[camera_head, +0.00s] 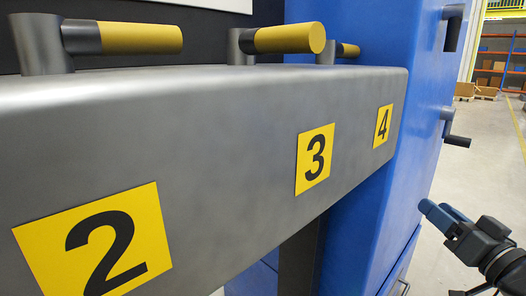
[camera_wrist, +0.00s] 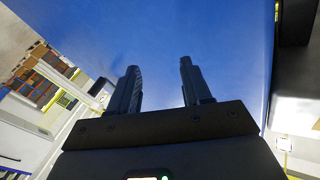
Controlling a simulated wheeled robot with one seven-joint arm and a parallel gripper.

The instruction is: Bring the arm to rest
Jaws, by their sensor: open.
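My gripper (camera_head: 436,213) is at the lower right of the head view, in front of the blue cabinet and apart from the grey fixture bar. In the wrist view my gripper (camera_wrist: 158,78) has its two dark fingers spread apart with nothing between them. A plain blue surface fills the view beyond the fingertips. The distance from the fingertips to that surface is hard to tell.
A grey metal bar (camera_head: 225,130) carries yellow number plates 2, 3 and 4 and yellow-tipped handles (camera_head: 290,39) on top. A blue cabinet (camera_head: 410,130) with black handles stands at its right end. Open floor (camera_head: 490,150) and shelving (camera_head: 500,62) lie at far right.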

